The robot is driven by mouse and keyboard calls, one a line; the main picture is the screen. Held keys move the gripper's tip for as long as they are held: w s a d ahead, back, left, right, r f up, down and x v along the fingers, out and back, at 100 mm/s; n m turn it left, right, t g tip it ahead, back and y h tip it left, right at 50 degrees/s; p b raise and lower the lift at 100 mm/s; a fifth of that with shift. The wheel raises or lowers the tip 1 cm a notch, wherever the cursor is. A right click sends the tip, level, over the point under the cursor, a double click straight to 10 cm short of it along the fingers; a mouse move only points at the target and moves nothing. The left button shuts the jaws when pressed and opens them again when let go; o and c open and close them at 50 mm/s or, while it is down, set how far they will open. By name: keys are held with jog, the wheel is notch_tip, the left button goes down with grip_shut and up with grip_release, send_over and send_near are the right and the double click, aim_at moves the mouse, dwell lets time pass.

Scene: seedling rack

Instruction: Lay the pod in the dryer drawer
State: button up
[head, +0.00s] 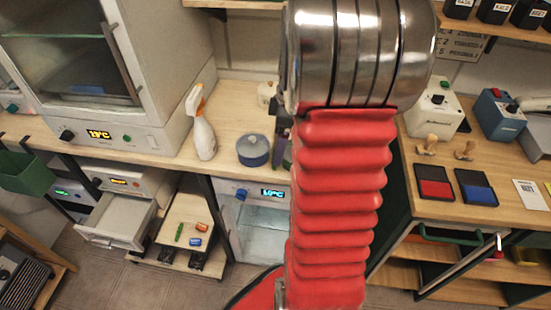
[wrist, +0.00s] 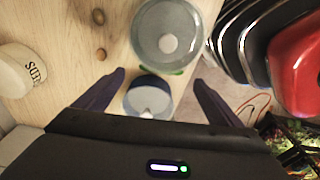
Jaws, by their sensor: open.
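My gripper (wrist: 160,80) is open, its two dark fingers apart above the wooden bench with nothing held between them. In the head view it is mostly hidden behind my red arm. A round blue-and-grey thing (wrist: 148,97) shows below, in line with the gap between the fingers. A small green strip (wrist: 177,71) shows beside the lidded pot; I cannot tell whether it is the pod. A slim green pod-like piece (head: 180,232) lies on the low trolley. The drawer (head: 107,226) at lower left is pulled open, under a unit with an orange display, and looks empty.
The blue lidded pot (head: 253,150) stands on the bench, also in the wrist view (wrist: 167,35). A spray bottle (head: 202,125) is left of it, a white lettered jar (wrist: 22,72) behind. The trolley (head: 190,215) also carries orange and blue pieces. Red and blue pads lie right.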

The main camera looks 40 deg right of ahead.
jog(key=shift+w+a+f, duration=0.15)
jog(key=shift+a+f, duration=0.05)
jog(key=shift+f, duration=1.1)
jog(key=shift+w+a+f, duration=0.1)
jog(key=shift+a+f, duration=0.05)
jog(key=shift+f, duration=1.1)
jog(key=shift+c, duration=0.6)
jog(key=c, duration=1.1)
jog(key=shift+r, duration=0.15)
notch_tip(320, 180, up, 10)
jog(key=shift+f, duration=0.1)
